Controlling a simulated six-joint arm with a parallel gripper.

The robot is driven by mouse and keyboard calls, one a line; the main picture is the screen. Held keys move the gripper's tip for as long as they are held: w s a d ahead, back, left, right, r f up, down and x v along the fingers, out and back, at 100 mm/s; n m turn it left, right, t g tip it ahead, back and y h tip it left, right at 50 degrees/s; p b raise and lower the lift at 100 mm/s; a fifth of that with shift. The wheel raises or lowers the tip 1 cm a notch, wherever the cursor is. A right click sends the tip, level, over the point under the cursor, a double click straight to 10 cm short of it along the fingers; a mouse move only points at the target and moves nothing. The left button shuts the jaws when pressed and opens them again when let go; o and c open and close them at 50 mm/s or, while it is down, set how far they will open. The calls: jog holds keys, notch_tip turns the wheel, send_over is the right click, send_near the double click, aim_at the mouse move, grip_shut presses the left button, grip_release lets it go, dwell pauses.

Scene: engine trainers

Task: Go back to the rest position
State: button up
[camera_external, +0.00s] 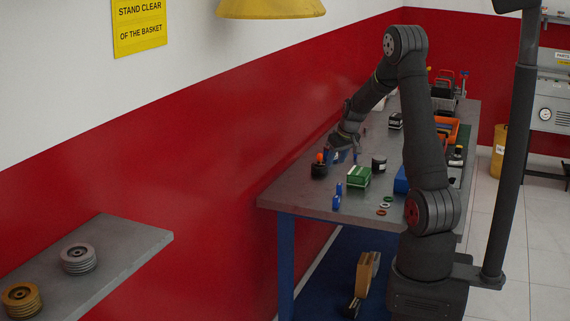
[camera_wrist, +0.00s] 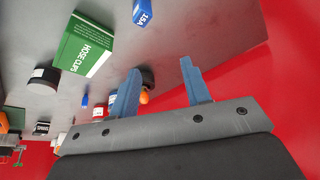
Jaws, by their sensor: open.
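My gripper (camera_wrist: 160,95) is open and empty, with two blue fingers apart in the wrist view. In the external view my gripper (camera_external: 342,156) hangs over the left part of the grey workbench (camera_external: 300,198), close to the red wall. A dark round item with an orange top (camera_external: 319,166) stands just left of the fingers in the external view. In the wrist view the orange top (camera_wrist: 144,97) shows beside the left finger, partly hidden by it. I cannot tell whether they touch.
A green hose clips box (camera_external: 358,177), a dark can (camera_external: 379,164), a blue item (camera_external: 337,198) and small rings (camera_external: 385,205) are on the bench. An orange bin (camera_external: 460,128) stands farther back. A grey shelf (camera_external: 125,245) with two pulleys is at left. Free bench surface lies near the front edge.

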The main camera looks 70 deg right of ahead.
jog(key=w+a+f, duration=0.1)
jog(key=w, duration=0.1)
jog(key=w+a+f, duration=0.1)
jog(key=w+f, duration=0.1)
jog(key=w, duration=0.1)
jog(key=w+a+f, duration=0.1)
jog(key=w+f, duration=0.1)
jog(key=w, duration=0.1)
jog(key=shift+w+f, duration=0.2)
jog(key=shift+f, duration=0.05)
